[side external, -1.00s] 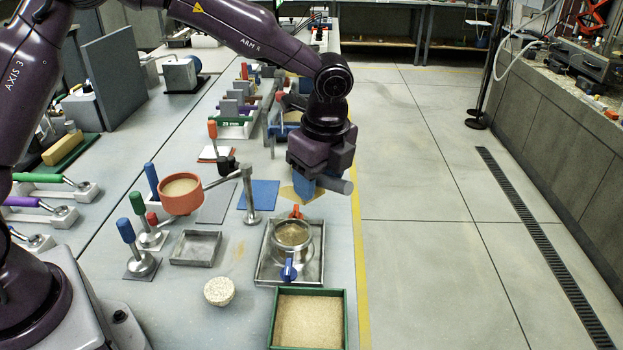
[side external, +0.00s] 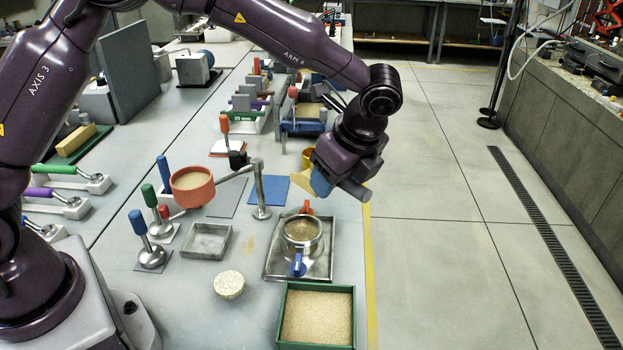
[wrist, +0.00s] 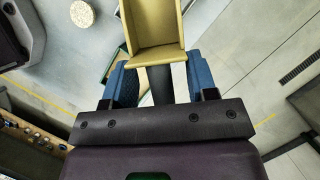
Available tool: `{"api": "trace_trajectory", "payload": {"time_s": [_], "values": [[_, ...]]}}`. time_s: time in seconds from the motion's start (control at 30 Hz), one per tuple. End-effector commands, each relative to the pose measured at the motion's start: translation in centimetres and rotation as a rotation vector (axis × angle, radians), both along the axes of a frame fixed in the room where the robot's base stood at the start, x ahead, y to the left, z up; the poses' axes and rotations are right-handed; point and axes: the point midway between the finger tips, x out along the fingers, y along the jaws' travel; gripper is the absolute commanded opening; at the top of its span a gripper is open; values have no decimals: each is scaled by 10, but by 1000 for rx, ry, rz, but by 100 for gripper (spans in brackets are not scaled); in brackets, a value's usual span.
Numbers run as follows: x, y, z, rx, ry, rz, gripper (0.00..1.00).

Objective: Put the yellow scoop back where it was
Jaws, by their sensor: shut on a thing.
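The yellow scoop (side external: 305,184) is in my gripper (side external: 322,182), above the bench near its right edge. In the wrist view the scoop's open, box-like yellow pan (wrist: 154,30) points away from my palm, and its dark handle (wrist: 160,85) lies between the blue fingers of my gripper (wrist: 161,76). My gripper is shut on that handle and tilted. A small yellow holder-like piece (side external: 308,158) stands behind the scoop; I cannot tell what it is.
A metal tray (side external: 270,270) with a round sand-filled vessel (side external: 302,229) and blue valve lies in front, below the scoop. A green-edged sand box (side external: 281,315) is nearer. A red cup (side external: 192,194) on an arm stands left. Blue-sided equipment (side external: 300,127) stands behind.

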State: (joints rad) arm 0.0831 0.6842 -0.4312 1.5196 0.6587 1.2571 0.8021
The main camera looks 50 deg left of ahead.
Motion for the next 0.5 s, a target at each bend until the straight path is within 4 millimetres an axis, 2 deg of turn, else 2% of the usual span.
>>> {"api": "trace_trajectory", "payload": {"time_s": [0.17,0.47,0.5], "values": [[0,0,5,0,-2,0,3],[0,0,52,-1,-5,0,3],[3,7,52,-1,-1,25,3]]}}
